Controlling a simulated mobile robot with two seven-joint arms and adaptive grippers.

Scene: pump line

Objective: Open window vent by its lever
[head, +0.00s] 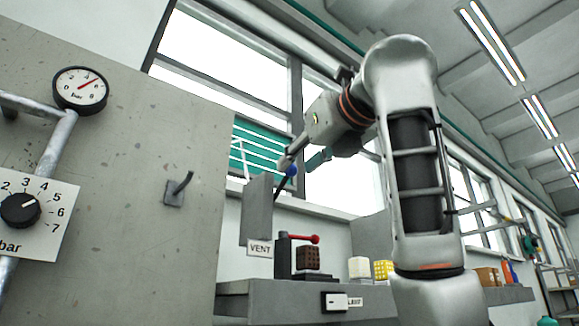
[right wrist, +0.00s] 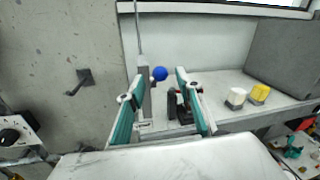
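The vent lever is a dark rod with a blue ball knob (head: 291,171). It rises from a grey upright housing (head: 257,208) with a VENT label (head: 260,248) below, in front of the window (head: 225,62). My right gripper (head: 302,160) is open at the knob, with its fingers spread. In the right wrist view the blue knob (right wrist: 160,73) appears in the gap between the teal fingertips of the gripper (right wrist: 161,78). I cannot tell whether a finger touches it. My left gripper is not in view.
A shelf (head: 270,292) below holds a red-handled lever (head: 304,238), a brown block (head: 307,258), a white block (head: 359,267) and a yellow block (head: 384,269). A concrete panel with a hook (head: 178,189) and a gauge (head: 81,89) stands to the left.

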